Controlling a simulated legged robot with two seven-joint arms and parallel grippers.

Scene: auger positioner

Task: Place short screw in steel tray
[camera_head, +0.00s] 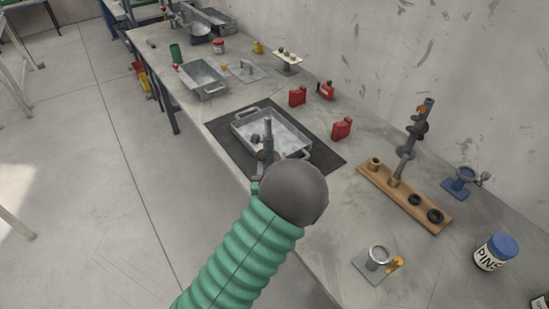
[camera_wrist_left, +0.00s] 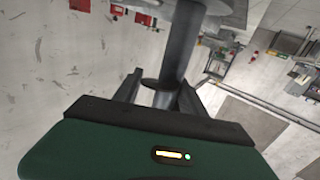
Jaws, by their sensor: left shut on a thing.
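My left gripper (camera_head: 262,172) is over the near side of the steel tray (camera_head: 241,127), partly hidden behind the grey ball of my arm. It is shut on the short screw (camera_head: 267,136), a grey shaft that stands roughly upright in the head view. In the left wrist view the dark fingers (camera_wrist_left: 158,97) close around the shaft (camera_wrist_left: 180,45), with a round flange between them. The tray is a shallow metal pan with end handles on a dark mat (camera_head: 227,122). I cannot tell whether the screw touches the tray. My right gripper is not in view.
A wooden rack (camera_head: 424,212) with a tall grey auger (camera_head: 412,140) and dark rings stands to the right. Red canisters (camera_head: 341,129) stand behind the mat. A ring stand (camera_head: 376,262) and a PINS jar (camera_head: 495,252) are at front right. Another metal tray (camera_head: 212,90) is farther left.

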